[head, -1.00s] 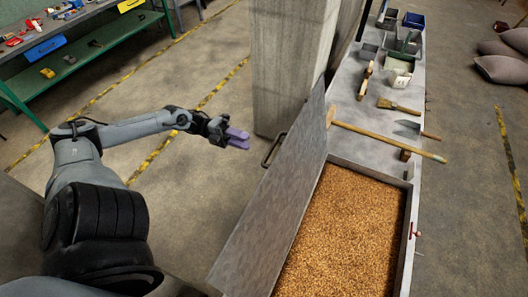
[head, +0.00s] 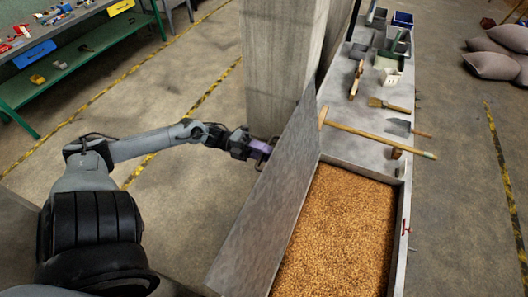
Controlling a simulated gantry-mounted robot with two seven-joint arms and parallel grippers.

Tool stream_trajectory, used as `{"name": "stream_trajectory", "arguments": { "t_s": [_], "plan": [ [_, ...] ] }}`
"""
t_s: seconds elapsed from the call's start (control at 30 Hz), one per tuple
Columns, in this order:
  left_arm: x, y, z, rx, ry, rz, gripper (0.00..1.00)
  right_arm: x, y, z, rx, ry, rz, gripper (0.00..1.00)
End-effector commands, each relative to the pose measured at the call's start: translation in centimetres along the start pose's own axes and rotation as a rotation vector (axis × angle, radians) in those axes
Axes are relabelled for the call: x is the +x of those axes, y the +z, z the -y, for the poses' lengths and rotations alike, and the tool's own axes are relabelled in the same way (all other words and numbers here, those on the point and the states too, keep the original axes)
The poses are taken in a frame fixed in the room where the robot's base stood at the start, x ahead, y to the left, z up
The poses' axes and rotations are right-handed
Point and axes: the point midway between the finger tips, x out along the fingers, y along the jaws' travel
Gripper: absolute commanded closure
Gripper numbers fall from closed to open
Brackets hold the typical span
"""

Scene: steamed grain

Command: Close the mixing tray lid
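The mixing tray (head: 404,225) is full of golden-brown grain (head: 342,225) and stands at the right of the head view. Its grey metal lid (head: 268,205) is hinged along the tray's left side and stands open, tilted up. The lid's handle is on its outer left side and is mostly hidden by my gripper now. My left gripper (head: 262,150), with purple fingers, is at the lid's outer face by the handle. I cannot tell whether the fingers are closed on it. My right gripper is not in view.
A long-handled wooden tool (head: 380,138) lies across the bench behind the tray, its left end close to the lid. Brushes, a trowel (head: 405,128) and small bins (head: 390,62) stand farther back. A concrete pillar (head: 280,70) rises behind my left gripper. A green workbench (head: 80,60) is at far left.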

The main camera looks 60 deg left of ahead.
Motion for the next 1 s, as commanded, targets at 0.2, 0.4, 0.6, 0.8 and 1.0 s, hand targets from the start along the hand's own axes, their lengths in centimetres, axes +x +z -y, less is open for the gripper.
{"name": "stream_trajectory", "arguments": {
  "t_s": [0.2, 0.4, 0.6, 0.8, 1.0],
  "plan": [
    [0.0, 0.0, 0.0, 0.000, -0.001, 0.000, 0.77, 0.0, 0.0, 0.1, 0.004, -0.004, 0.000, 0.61],
    [0.0, 0.0, 0.0, 0.000, -0.001, 0.000, 1.00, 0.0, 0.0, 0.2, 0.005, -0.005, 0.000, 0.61],
    [0.0, 0.0, 0.0, 0.000, -0.001, 0.000, 1.00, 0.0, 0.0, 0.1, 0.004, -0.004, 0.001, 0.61],
    [0.7, 0.0, 0.3, 0.002, 0.012, -0.004, 1.00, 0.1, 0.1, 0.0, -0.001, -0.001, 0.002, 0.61],
    [3.9, 0.0, 1.2, 0.006, 0.080, -0.014, 1.00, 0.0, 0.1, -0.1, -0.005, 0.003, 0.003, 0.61]
  ]
}}
